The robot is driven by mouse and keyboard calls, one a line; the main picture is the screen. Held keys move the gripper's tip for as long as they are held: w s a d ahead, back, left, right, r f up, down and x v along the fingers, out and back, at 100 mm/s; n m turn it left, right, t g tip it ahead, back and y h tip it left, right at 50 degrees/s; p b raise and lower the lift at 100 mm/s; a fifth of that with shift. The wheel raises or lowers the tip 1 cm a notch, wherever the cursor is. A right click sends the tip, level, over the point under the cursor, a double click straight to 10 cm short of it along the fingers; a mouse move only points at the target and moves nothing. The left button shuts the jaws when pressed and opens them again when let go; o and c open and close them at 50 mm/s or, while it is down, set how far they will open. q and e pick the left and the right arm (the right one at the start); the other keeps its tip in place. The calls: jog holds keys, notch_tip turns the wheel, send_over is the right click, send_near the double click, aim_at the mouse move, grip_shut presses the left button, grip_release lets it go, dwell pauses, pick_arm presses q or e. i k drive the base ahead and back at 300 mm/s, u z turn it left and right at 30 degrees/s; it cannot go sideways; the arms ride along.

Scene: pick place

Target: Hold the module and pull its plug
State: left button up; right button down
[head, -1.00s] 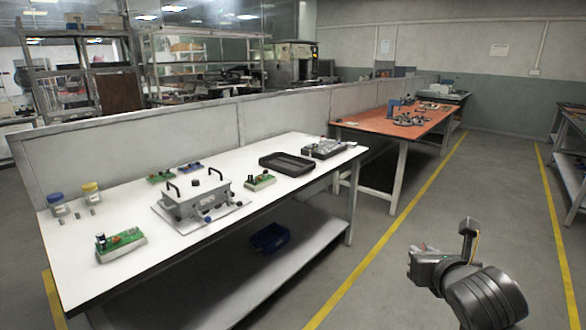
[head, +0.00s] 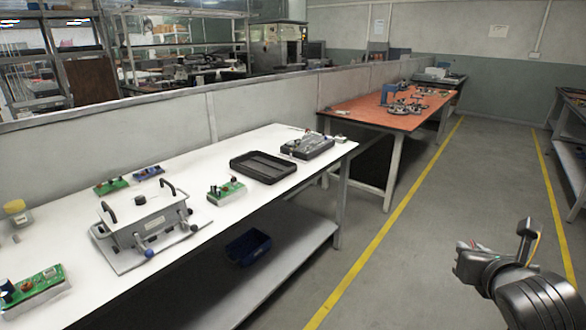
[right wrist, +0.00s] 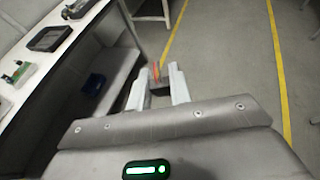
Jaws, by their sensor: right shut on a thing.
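Several green circuit modules with small parts on top lie on the white table: one at the front left (head: 35,288), one right of the grey box (head: 227,190), one at the back (head: 110,187). Another small blue-green board (head: 148,172) lies beside the back one. I cannot tell which has a plug. My right gripper (head: 466,247) is out over the floor, right of and away from the table. In the right wrist view its fingers (right wrist: 158,82) are shut on a small orange and grey thing (right wrist: 156,71), mostly hidden between them. My left gripper is out of view.
The white table (head: 215,235) also bears a grey box with black handles (head: 145,218), an empty black tray (head: 263,167) and a grey case (head: 307,146). A blue bin (head: 248,246) sits on its lower shelf. An orange-topped table (head: 365,112) stands beyond. The floor aisle at right is clear.

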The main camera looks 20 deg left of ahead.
aim_at(17, 298)
jog(key=u, duration=0.4)
jog(key=i, duration=0.8)
jog(key=u, duration=1.25)
jog(key=i, duration=0.35)
jog(key=u, duration=0.3)
